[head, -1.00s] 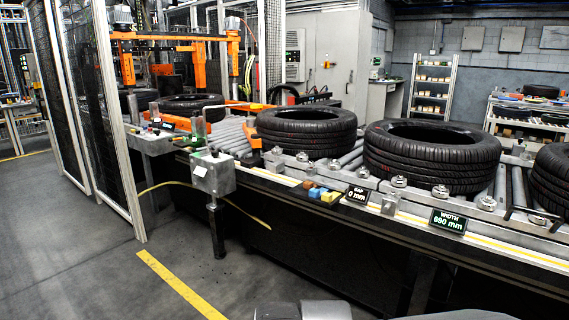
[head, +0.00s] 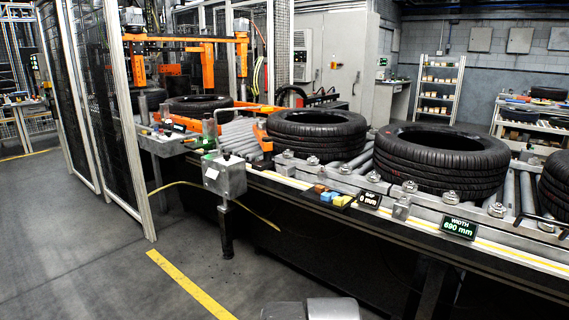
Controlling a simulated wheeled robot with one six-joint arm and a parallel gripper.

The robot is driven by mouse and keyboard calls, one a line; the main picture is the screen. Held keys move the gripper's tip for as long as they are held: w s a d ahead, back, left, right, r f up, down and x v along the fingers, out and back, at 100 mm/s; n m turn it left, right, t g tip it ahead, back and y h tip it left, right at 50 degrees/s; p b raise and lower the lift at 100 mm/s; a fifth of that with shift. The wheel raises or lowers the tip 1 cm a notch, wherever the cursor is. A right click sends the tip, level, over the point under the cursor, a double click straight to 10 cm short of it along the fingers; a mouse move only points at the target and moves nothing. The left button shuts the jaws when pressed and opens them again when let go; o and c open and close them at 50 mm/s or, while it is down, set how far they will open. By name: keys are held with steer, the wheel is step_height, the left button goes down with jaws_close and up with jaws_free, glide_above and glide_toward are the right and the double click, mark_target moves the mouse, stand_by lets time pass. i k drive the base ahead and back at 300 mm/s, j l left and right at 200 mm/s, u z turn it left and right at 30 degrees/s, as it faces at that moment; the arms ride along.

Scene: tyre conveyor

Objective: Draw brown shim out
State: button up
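Several small coloured blocks sit in a dark tray on the conveyor's near edge, left of the "GAP 0 mm" display (head: 369,198). The leftmost is a brown-orange block (head: 320,188), which looks like the brown shim. A blue block (head: 330,195) and a yellow block (head: 342,201) sit to its right. How deep the blocks sit in the tray is too small to tell. My gripper is not in view. A grey rounded part at the bottom edge seems to be mine.
Large tyres (head: 441,160) lie on the roller conveyor behind the blocks. A grey control box (head: 225,176) on a post stands left of them, in front of the conveyor. A "WIDTH 690 mm" display (head: 459,227) is at right. The floor (head: 110,265) at front left is clear.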

mark_target(319, 190)
steer(key=i+j, duration=0.2)
steer(key=i, duration=0.2)
steer(key=i+j+z, duration=0.1)
steer(key=i, duration=0.3)
steer(key=i+j+z, duration=0.1)
steer(key=i+j, duration=0.2)
steer(key=i, duration=0.05)
